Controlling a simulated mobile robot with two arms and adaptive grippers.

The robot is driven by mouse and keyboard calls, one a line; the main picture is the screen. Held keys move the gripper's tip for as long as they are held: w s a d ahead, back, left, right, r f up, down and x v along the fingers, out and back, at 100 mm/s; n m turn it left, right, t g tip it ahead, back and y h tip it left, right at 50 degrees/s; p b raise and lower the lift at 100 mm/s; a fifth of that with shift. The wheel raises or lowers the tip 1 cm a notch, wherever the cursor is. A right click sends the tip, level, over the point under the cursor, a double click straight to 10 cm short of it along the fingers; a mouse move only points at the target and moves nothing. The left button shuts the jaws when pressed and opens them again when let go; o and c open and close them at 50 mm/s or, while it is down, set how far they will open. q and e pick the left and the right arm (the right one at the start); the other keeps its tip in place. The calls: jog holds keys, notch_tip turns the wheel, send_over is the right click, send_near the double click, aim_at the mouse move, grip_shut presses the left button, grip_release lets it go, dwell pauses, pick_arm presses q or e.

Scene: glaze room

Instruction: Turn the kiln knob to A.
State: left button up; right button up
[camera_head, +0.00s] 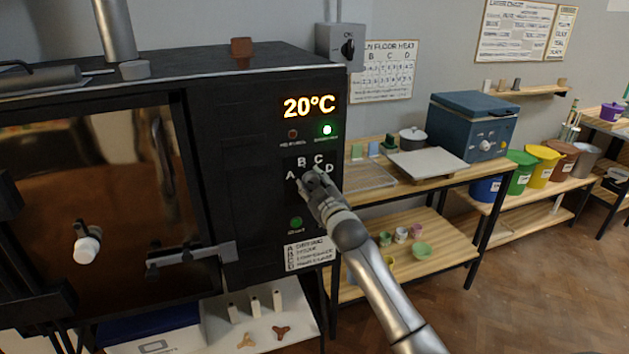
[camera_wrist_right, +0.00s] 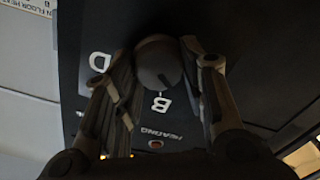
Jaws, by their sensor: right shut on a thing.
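The kiln (camera_head: 235,110) is a large black cabinet with a control panel on its right part. Its letters A, B, C and D arc around the knob, which my right gripper hides in the head view. My right gripper (camera_head: 312,180) is at the panel, below B and C. In the wrist view the round dark knob (camera_wrist_right: 158,62) sits between the fingers of my right gripper (camera_wrist_right: 168,72), which is shut on it. The letter D (camera_wrist_right: 99,62) shows at the left; A and C are covered.
The display (camera_head: 309,105) reads 20°C; a green lamp (camera_head: 327,130) is lit beside a dark red one (camera_head: 293,134). A green button (camera_head: 296,222) and a legend card (camera_head: 309,252) sit below. A wooden shelf table (camera_head: 440,180) stands right of the kiln.

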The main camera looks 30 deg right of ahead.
jog(key=shift+r+n+p, duration=0.3)
jog(key=shift+r+n, duration=0.05)
jog(key=shift+n, duration=0.85)
jog(key=o, duration=0.9)
jog(key=shift+w, duration=0.1)
jog(key=shift+c, duration=0.2)
jog(key=shift+o, duration=0.7)
jog(key=shift+f, duration=0.1)
jog(key=shift+w+f, duration=0.15)
jog(key=shift+f, duration=0.05)
jog(key=shift+v, duration=0.8)
jog(key=v, duration=1)
jog(key=shift+s, duration=0.25)
jog(key=shift+f, duration=0.1)
